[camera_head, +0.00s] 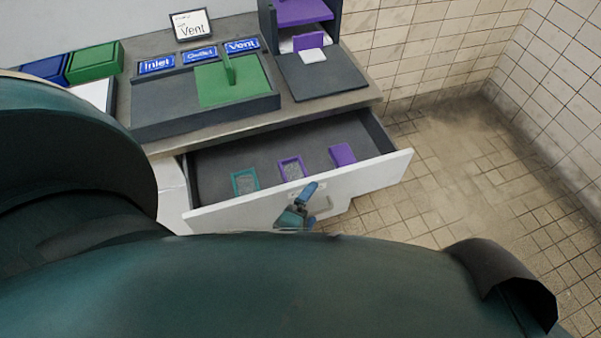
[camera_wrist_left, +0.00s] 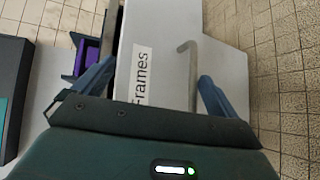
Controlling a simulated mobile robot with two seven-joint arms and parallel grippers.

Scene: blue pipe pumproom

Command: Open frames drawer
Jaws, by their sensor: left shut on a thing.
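The frames drawer (camera_head: 250,213) is pulled out from under the counter, its inside in plain view. A teal frame (camera_head: 234,182), a purple-rimmed frame (camera_head: 281,168) and a solid purple piece (camera_head: 343,154) lie in it. My left gripper (camera_head: 302,205) is at the drawer front, shut on the metal handle (camera_head: 325,206). In the left wrist view the handle (camera_wrist_left: 192,75) lies between the blue fingers, nearer the right one, beside the "Frames" label (camera_wrist_left: 142,75). My right gripper is not in view.
Green and blue boxes (camera_head: 95,62) stand at the left. Tiled floor (camera_head: 470,190) is clear at right.

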